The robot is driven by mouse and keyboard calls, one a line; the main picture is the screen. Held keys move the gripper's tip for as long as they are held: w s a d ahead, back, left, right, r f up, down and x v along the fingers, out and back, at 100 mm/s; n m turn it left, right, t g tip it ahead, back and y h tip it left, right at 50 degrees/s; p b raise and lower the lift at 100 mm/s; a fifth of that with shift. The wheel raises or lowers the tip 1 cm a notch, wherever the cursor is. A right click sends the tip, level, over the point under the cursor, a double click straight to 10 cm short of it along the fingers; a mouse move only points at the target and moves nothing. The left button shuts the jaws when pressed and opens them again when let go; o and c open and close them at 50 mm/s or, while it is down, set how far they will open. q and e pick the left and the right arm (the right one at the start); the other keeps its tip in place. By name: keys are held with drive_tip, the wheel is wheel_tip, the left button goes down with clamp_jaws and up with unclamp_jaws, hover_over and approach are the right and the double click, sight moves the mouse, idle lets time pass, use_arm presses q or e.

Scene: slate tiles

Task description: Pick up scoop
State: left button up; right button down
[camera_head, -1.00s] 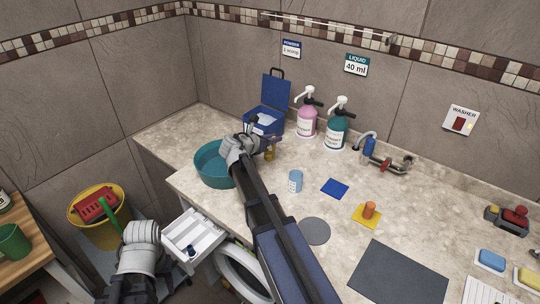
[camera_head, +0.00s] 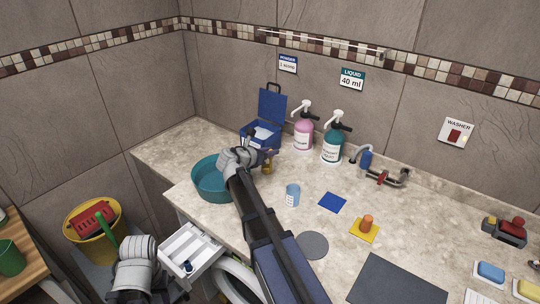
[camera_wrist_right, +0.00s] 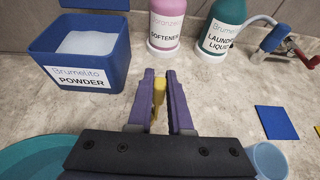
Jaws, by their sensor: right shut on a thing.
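The scoop (camera_wrist_right: 158,92), a small yellow piece, stands between the purple fingers of my right gripper (camera_wrist_right: 159,80) in the right wrist view. The fingers are shut on it, and they hide much of it. In the head view my right gripper (camera_head: 270,155) is low over the counter, just in front of the blue powder box. A bit of the yellow scoop (camera_head: 266,169) shows below its fingers, close to the counter top. My left gripper (camera_head: 136,250) is low at the left, beside the open drawer; its fingers are not clear.
The open blue powder box (camera_head: 252,133) stands behind the right gripper, and a teal basin (camera_head: 202,190) left of it. Pink (camera_head: 303,134) and teal (camera_head: 333,147) pump bottles stand behind. A measuring cup (camera_head: 292,196) is near. An open white drawer (camera_head: 190,240) juts out below.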

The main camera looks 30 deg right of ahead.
wheel_tip(320, 180, up, 10)
drive_tip(key=p, duration=0.9)
drive_tip(key=shift+f, duration=0.15)
